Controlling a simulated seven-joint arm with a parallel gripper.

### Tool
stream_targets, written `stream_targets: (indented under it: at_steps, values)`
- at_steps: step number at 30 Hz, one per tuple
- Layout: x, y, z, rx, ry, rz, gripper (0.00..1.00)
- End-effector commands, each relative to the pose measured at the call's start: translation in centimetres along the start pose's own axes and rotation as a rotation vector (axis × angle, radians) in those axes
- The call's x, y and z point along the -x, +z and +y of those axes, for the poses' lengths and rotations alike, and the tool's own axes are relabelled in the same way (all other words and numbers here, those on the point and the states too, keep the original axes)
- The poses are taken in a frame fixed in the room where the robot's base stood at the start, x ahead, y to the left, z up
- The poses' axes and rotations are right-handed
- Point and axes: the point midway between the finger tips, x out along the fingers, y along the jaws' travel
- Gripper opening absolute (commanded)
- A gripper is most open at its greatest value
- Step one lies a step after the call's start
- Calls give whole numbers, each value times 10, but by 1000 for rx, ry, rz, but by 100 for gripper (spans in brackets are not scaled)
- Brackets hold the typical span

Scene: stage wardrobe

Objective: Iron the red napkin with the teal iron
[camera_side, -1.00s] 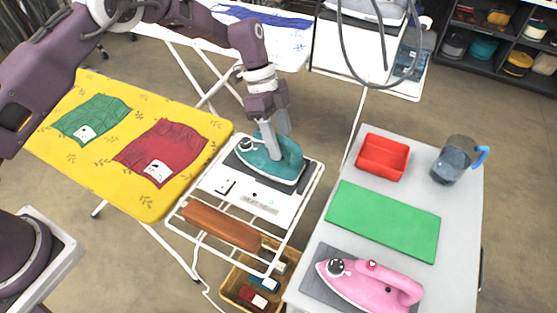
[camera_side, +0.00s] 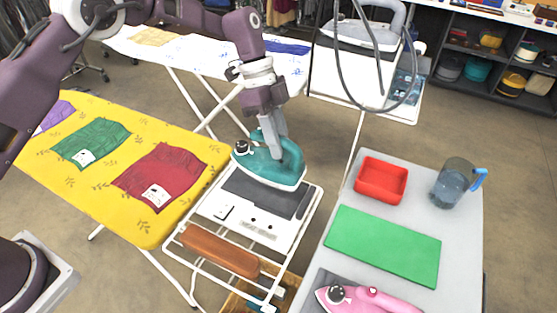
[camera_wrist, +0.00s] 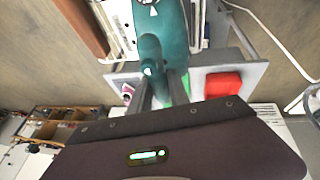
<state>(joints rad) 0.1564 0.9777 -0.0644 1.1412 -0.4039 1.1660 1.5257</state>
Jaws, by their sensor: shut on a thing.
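The teal iron (camera_side: 262,164) is in my gripper (camera_side: 284,152), which is shut on its handle. The iron is held above the dark rest pad (camera_side: 266,192) of the white stand, with the pad bare below it. In the wrist view the iron (camera_wrist: 168,22) fills the top middle, its handle between the fingers of my gripper (camera_wrist: 165,88). The red napkin (camera_side: 162,174), wrinkled and with a white label, lies on the yellow ironing board (camera_side: 98,196), left of the iron.
A green napkin (camera_side: 92,144) and a partly cut-off purple cloth (camera_side: 54,116) share the board. A brown sleeve roll (camera_side: 220,250) lies on the stand's front rack. The grey table at right holds a red tray (camera_side: 382,180), green mat (camera_side: 384,246), jug (camera_side: 453,183) and pink iron (camera_side: 366,299).

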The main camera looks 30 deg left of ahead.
Motion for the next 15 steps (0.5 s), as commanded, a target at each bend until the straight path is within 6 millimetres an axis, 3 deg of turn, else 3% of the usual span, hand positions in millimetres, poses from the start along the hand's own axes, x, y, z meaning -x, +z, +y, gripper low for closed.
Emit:
stream_targets:
  at_steps: [4, 7, 11, 15]
  values:
    - [23, -4, 4, 1, -3, 1, 0]
    - [35, 12, 6, 7, -6, -1, 0]
    - [50, 58, 13, 16, -11, -8, 0]
    - [69, 119, 36, 23, -14, -13, 0]
